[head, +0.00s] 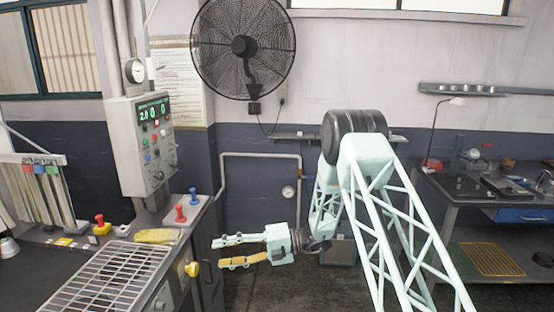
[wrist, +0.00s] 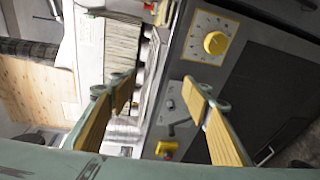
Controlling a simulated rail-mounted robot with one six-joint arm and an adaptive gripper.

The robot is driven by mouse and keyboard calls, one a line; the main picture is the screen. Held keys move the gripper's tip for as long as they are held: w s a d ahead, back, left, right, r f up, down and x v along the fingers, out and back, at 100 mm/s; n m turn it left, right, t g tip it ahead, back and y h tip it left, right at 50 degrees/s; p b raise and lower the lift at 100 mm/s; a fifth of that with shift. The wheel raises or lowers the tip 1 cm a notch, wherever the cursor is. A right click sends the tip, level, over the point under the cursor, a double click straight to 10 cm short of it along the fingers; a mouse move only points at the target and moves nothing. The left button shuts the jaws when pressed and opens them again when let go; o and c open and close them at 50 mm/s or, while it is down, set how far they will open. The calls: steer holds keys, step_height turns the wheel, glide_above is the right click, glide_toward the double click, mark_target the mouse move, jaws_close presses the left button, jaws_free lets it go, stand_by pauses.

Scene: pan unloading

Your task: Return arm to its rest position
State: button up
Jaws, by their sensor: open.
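My gripper (head: 222,252) is in the middle of the head view, at the end of my pale green lattice arm, pointing left toward the machine. Its two fingers are spread apart with nothing between them. In the wrist view my gripper (wrist: 165,88) also shows open, with yellow pads on both fingers and machine parts behind the gap. The fingers appear clear of the machine in the head view; the exact distance is hard to tell.
A wire grate (head: 115,278) lies on the machine's bench at left, beside a control box (head: 143,147) and red and blue knobs (head: 181,213). A workbench (head: 470,200) stands at right. A fan (head: 242,48) hangs on the wall. A yellow dial (wrist: 215,43) shows in the wrist view.

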steer(key=s+d+r+n+g+h, duration=0.1)
steer(key=s+d+r+n+h, duration=0.1)
steer(key=s+d+r+n, duration=0.45)
steer(key=s+d+r+n+h, duration=0.2)
steer(key=s+r+n+h, duration=0.15)
steer(key=s+r, duration=0.6)
steer(key=s+d+r+n+g+h, duration=0.1)
steer(key=s+d+r+n+h, duration=0.1)
steer(key=s+d+r+n, duration=0.45)
steer(key=s+d+r+n+t+h, duration=0.3)
steer(key=s+d+n, duration=0.6)
steer(key=s+d, duration=0.3)
steer(key=s+d+r+n+t+h, duration=0.4)
steer(key=s+d, duration=0.8)
steer(key=s, duration=0.6)
steer(key=shift+d+r+n+h, duration=0.25)
steer(key=shift+r+n+h, duration=0.85)
steer(key=shift+n, duration=1.25)
steer(key=shift+s+r, duration=0.1)
